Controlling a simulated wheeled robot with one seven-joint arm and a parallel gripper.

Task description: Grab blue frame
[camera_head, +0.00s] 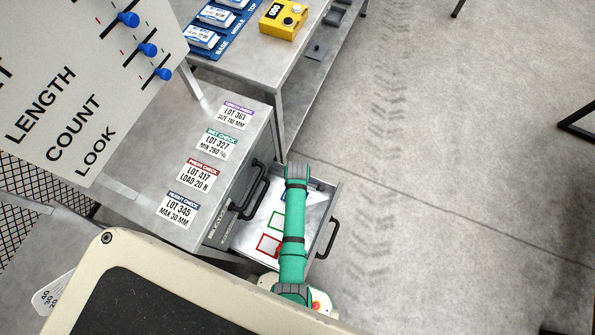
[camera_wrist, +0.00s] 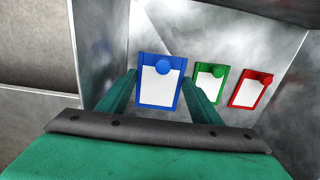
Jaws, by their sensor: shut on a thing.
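The blue frame (camera_wrist: 143,97) has a white panel and a round blue knob at its top. It stands between the two green fingers of my gripper (camera_wrist: 160,88) in the wrist view, and the fingers are shut on it. In the head view a bit of the blue frame (camera_head: 287,197) shows beside my green arm, which hides most of it and the gripper. A green frame (camera_wrist: 197,84) and a red frame (camera_wrist: 238,99), each with a knob, lie to its right in the wrist view. They also show in the open drawer (camera_head: 321,208) in the head view.
The drawer front with its black handle (camera_head: 327,238) is pulled out to the right of the grey cabinet (camera_head: 240,150). Lot cards (camera_head: 201,174) lie on the cabinet top. A table with a yellow device (camera_head: 283,18) stands behind. The floor at right is clear.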

